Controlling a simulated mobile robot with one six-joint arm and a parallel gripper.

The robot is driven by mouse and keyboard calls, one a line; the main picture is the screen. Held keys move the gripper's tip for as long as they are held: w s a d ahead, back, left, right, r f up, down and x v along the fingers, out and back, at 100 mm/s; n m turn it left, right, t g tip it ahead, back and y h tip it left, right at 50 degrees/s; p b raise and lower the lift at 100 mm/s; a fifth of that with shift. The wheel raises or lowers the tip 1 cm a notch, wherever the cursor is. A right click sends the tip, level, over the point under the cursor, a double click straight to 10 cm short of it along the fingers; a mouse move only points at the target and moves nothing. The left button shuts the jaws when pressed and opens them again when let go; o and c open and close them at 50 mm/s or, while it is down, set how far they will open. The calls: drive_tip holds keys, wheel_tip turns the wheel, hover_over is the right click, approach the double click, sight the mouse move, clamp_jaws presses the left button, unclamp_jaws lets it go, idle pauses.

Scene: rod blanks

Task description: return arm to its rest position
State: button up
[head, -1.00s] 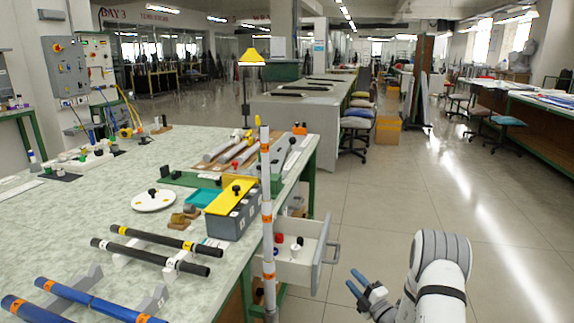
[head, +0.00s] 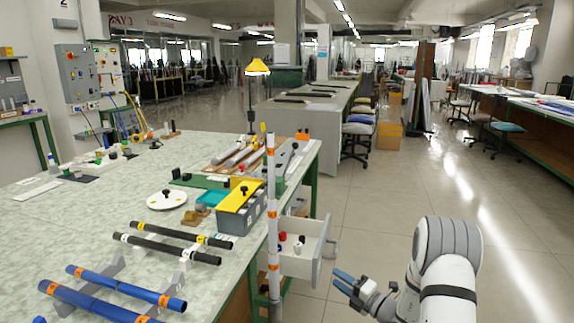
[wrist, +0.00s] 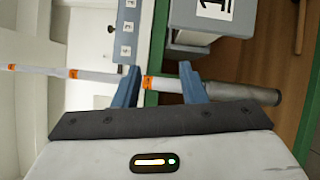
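My gripper (head: 343,281) is over the aisle floor at the lower right in the head view, to the right of the workbench and its open drawer. Its two blue fingers also show in the wrist view (wrist: 160,75). They stand apart with nothing held between them. My white and grey arm folds up at the right edge of the lower head view. A white post with orange bands (head: 272,210) stands at the bench edge, left of my gripper. In the wrist view the post (wrist: 105,76) runs sideways behind the fingers, apart as far as I can tell.
The open drawer (head: 312,268) holds small red, white and black items. The bench (head: 90,220) carries black rods (head: 165,248) and blue rods (head: 100,300) on supports, and a grey box with a yellow top (head: 240,205). Clear floor (head: 400,200) lies right of the bench.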

drive_tip(key=s+a+r+n+g+p, duration=0.4)
drive_tip(key=s+a+r+n+g, duration=0.2)
drive_tip(key=s+r+n, duration=0.4)
drive_tip(key=s+a+r+n+g+p, duration=0.4)
drive_tip(key=s+a+r+n+g, duration=0.2)
drive_tip(key=s+r+n, duration=0.35)
drive_tip(key=s+d+r+n+h+p, duration=0.5)
drive_tip(key=s+r+n+h, duration=0.1)
drive_tip(key=n, duration=0.5)
drive_tip(key=s+d+r+n+t+h+p, duration=0.1)
drive_tip(key=s+d+r+n+h+p, duration=0.4)
drive_tip(key=s+n, duration=0.5)
wheel_tip(320, 180, up, 4)
drive_tip(key=shift+s+d+f+n+h, duration=0.2)
drive_tip(key=shift+d+n+h, duration=0.4)
drive_tip(key=shift+n+h, duration=0.6)
